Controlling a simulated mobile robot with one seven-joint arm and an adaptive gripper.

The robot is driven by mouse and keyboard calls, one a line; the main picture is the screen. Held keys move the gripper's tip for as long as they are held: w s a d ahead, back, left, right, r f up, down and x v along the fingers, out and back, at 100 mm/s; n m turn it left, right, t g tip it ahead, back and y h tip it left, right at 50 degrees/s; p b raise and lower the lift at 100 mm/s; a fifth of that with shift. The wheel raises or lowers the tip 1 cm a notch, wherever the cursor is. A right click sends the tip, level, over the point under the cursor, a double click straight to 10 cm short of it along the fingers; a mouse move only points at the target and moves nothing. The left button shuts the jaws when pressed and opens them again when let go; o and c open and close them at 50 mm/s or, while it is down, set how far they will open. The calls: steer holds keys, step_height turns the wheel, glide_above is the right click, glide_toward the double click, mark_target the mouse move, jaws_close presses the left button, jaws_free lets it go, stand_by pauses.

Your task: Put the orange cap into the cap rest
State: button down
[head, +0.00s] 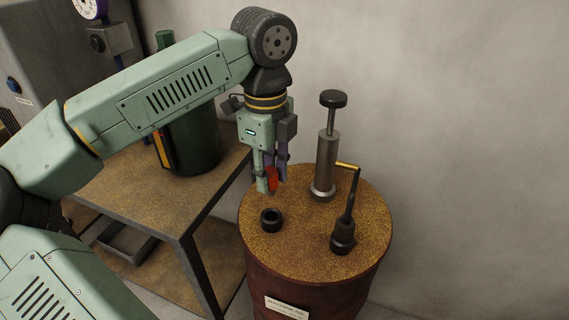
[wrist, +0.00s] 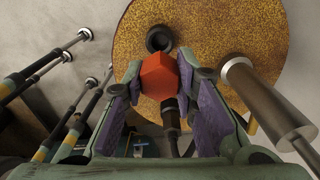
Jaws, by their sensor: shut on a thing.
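My gripper (head: 271,184) is shut on the orange cap (head: 272,177) and holds it above the drum top. The cap also shows as a faceted orange block between the purple-padded fingers in the wrist view (wrist: 159,73). A short black ring with a dark hole, which looks like the cap rest (head: 271,220), stands on the drum just below and in front of the gripper. In the wrist view the ring (wrist: 159,38) shows just beyond the cap, its hole empty. The cap is apart from the ring. The fingers partly hide the cap in the head view.
The round drum top (head: 300,260) also carries a tall metal plunger pump (head: 326,160) behind right and a black-based tool with a brass-coloured handle (head: 343,238) at right. A metal table (head: 200,215) with a dark green cylinder (head: 195,140) stands at left.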

mark_target(270, 194)
steer(key=shift+f+b, duration=1.55)
steer(key=shift+f, duration=1.15)
steer(key=shift+f+b, duration=1.55)
steer(key=shift+b, duration=0.05)
steer(key=c, duration=1.2)
jaws_free()
steer(key=shift+o, duration=0.4)
steer(key=o, duration=0.5)
steer(key=shift+r, duration=0.1)
